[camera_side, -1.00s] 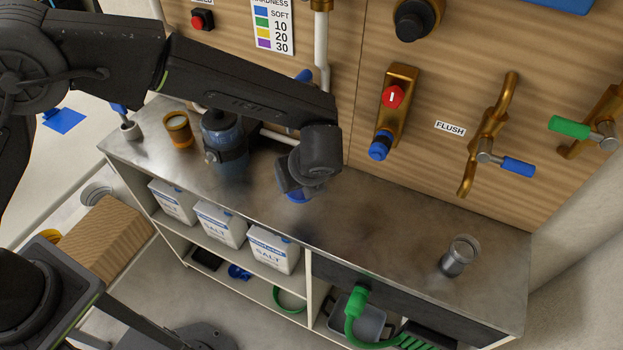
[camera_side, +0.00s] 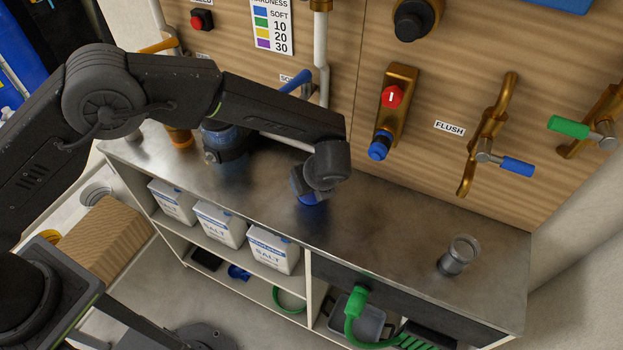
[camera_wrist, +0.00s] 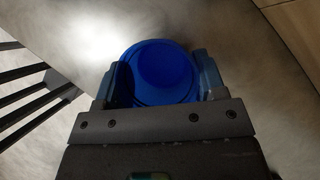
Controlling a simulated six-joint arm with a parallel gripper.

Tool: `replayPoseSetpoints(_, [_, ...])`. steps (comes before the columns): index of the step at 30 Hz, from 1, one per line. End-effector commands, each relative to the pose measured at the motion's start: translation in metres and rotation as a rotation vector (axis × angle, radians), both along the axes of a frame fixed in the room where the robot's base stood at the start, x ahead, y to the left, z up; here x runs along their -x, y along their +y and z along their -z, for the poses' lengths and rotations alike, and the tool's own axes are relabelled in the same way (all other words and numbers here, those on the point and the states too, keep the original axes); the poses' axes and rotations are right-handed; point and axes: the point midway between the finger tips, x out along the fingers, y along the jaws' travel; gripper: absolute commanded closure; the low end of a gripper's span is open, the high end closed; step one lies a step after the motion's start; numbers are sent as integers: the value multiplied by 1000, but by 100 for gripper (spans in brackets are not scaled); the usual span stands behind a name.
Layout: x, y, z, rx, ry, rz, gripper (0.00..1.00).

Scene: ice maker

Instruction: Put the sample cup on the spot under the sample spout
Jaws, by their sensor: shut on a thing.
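My gripper (camera_side: 308,187) is low over the metal counter, a little right of its middle. It is shut on a blue round cup (camera_side: 312,201), apparently the sample cup. In the wrist view the cup (camera_wrist: 160,62) shows from above as a blue disc with a round centre, between the two fingers of my gripper (camera_wrist: 164,85). I cannot tell whether its base touches the counter. A brass block with a red knob and a blue-tipped outlet (camera_side: 379,148) is on the wooden wall to the right. I cannot tell which fitting is the sample spout, and no marked spot is clear.
A grey metal cup (camera_side: 459,255) stands at the counter's right end. A dark blue canister (camera_side: 222,145) and an amber cup (camera_side: 180,138) stand at the left. Brass FLUSH piping (camera_side: 485,140) is on the wall. The metal counter (camera_side: 400,230) between my gripper and the grey cup is clear.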

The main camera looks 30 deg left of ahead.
Motion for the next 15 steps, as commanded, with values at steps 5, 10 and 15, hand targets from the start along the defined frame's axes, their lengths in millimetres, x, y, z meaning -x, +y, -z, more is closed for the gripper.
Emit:
replayPoseSetpoints(5, [0,0,2,-1,1,0,61])
replayPoseSetpoints(10, [0,0,2,-1,1,-1,24])
replayPoseSetpoints(15, [0,0,2,-1,1,-1,10])
